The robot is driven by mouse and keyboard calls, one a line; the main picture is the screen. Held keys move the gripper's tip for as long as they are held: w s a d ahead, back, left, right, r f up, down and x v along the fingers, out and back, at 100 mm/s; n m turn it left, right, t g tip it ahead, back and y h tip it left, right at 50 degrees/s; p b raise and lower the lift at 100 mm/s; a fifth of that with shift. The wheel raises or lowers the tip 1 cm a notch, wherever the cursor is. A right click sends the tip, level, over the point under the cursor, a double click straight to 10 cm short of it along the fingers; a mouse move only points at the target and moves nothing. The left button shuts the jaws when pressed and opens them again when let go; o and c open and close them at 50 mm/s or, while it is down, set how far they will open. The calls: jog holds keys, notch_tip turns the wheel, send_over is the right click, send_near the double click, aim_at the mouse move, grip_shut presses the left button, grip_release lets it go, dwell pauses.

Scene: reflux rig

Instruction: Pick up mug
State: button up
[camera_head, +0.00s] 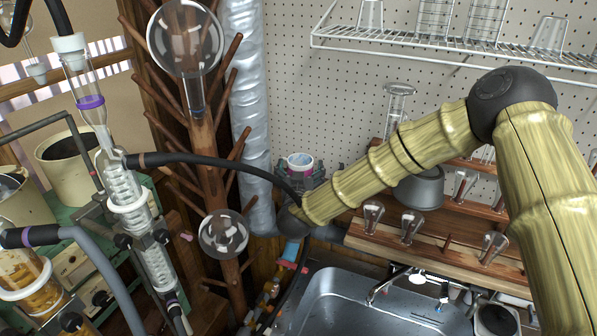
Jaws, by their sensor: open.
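A small white round vessel with a pale blue inside (300,160) shows beyond my forearm; it may be the mug, but its handle cannot be made out. My gripper (300,175) appears as small grey and pinkish parts just below and around this vessel, past the dark wrist joint. It is open. Whether its fingers touch the vessel cannot be told at this size. A grey metal vessel (420,189) stands on the wooden shelf to the right, partly behind my forearm.
A metal sink (335,302) with a tap lies below. Wooden shelving (440,222) holds several small glasses. A wooden peg stand (205,150) with round flasks and a clamped glass condenser (125,190) stand at left. A dark hose crosses towards my wrist. A wire rack (400,45) hangs above.

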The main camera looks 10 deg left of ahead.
jog(key=c, duration=1.3)
jog(key=shift+r, duration=0.1)
jog(key=shift+r+b, duration=1.75)
jog(key=shift+r, duration=3.15)
